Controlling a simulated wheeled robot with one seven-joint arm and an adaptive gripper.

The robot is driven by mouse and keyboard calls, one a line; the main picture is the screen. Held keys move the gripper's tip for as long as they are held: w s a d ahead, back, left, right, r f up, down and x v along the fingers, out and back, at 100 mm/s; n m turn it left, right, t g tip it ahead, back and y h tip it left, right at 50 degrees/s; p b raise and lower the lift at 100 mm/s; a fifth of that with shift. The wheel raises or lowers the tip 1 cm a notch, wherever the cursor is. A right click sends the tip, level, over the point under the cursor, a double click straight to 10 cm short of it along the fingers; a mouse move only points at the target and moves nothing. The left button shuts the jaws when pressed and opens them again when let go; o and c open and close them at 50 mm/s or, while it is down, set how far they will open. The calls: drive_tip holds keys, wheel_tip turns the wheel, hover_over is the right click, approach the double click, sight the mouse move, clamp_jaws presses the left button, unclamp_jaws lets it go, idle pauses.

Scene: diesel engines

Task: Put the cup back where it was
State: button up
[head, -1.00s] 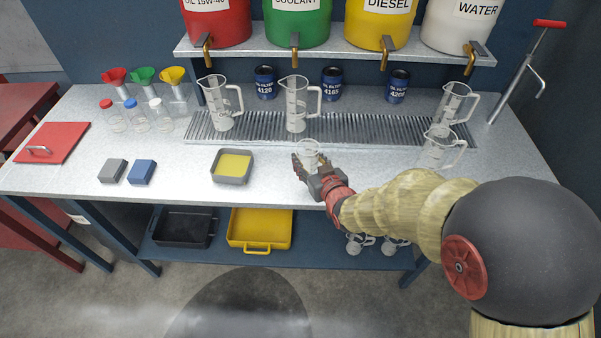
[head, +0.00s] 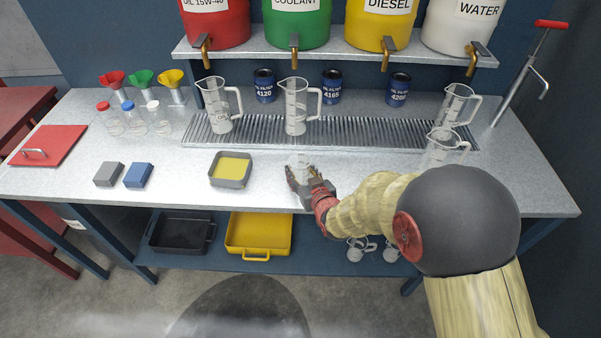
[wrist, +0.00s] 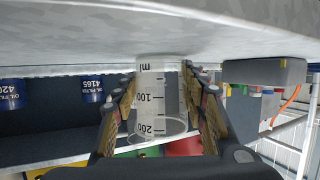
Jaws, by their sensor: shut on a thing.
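The cup is a small clear measuring beaker with black markings (head: 300,162). My gripper (head: 303,178) is shut on it above the front middle of the workbench, right of the yellow-filled tray. In the wrist view the cup (wrist: 151,98) stands between the two fingers of my gripper (wrist: 160,90), and its 100 and 200 marks show. The fingers hide part of the cup in the head view. I cannot tell whether its base touches the bench top.
Two clear jugs (head: 296,108) (head: 219,108) stand on the drain grate (head: 260,130) behind. Two more (head: 455,105) (head: 441,150) stand at the right. A grey tray with yellow contents (head: 230,184) and two blocks (head: 139,175) lie left. The bench between tray and gripper is clear.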

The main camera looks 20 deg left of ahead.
drive_tip(key=shift+f, duration=0.2)
drive_tip(key=o, duration=1.4)
drive_tip(key=shift+c, duration=0.2)
drive_tip(key=shift+o, duration=0.2)
drive_tip(key=shift+r, duration=0.1)
drive_tip(key=shift+r, duration=0.2)
drive_tip(key=p+v, duration=0.3)
drive_tip(key=v, duration=0.9)
drive_tip(key=shift+f, duration=0.1)
